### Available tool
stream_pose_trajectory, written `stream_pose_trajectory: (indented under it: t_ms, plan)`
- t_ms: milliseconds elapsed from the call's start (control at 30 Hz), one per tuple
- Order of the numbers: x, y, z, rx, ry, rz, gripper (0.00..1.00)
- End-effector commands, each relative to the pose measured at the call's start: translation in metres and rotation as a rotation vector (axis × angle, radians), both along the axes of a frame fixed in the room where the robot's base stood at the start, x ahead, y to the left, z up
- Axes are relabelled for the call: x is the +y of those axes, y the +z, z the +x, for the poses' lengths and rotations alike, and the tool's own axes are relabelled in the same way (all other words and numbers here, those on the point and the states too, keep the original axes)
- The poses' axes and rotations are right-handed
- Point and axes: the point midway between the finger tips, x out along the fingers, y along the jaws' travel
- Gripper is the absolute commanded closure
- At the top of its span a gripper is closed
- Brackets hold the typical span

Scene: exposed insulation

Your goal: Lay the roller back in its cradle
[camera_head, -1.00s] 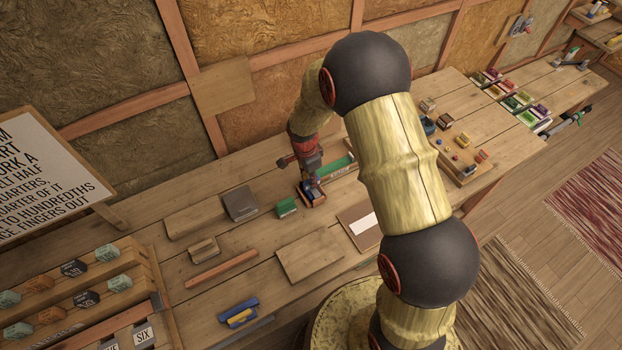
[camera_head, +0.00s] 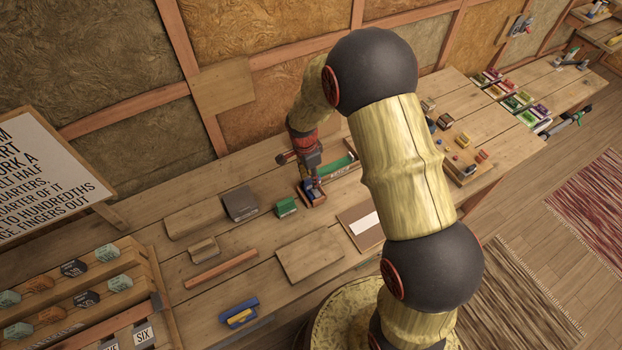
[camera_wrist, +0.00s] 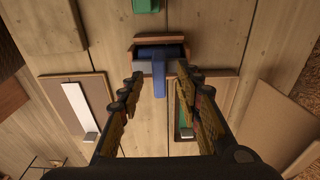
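The blue roller (camera_wrist: 170,53) lies across the wooden cradle (camera_wrist: 201,40) in the wrist view. Its blue handle (camera_wrist: 159,82) points toward my gripper (camera_wrist: 158,85). My gripper's two fingers are spread wide, one on each side of the handle, with a visible gap on both sides. In the head view the cradle (camera_head: 316,199) sits on the workbench, and my gripper (camera_head: 314,178) is right over it, partly hiding the roller. How fully the roller is seated is hard to tell.
A green block (camera_head: 286,207) stands just left of the cradle, and a long green-lined tray (camera_head: 346,172) lies close on its right. A dark box (camera_head: 240,204) and flat boards (camera_head: 311,255) lie on the bench (camera_head: 215,287). Air above the bench front is clear.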

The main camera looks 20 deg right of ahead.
Motion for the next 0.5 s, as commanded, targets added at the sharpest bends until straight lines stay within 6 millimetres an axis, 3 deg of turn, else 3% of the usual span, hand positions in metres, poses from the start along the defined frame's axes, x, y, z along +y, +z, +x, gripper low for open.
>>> stream_pose_trajectory:
  t_ms: [300,500]
  plan:
    - [0.006,0.065,0.000,-0.004,0.001,0.000,0.66]
    - [0.009,0.092,-0.001,-0.001,0.001,0.000,0.66]
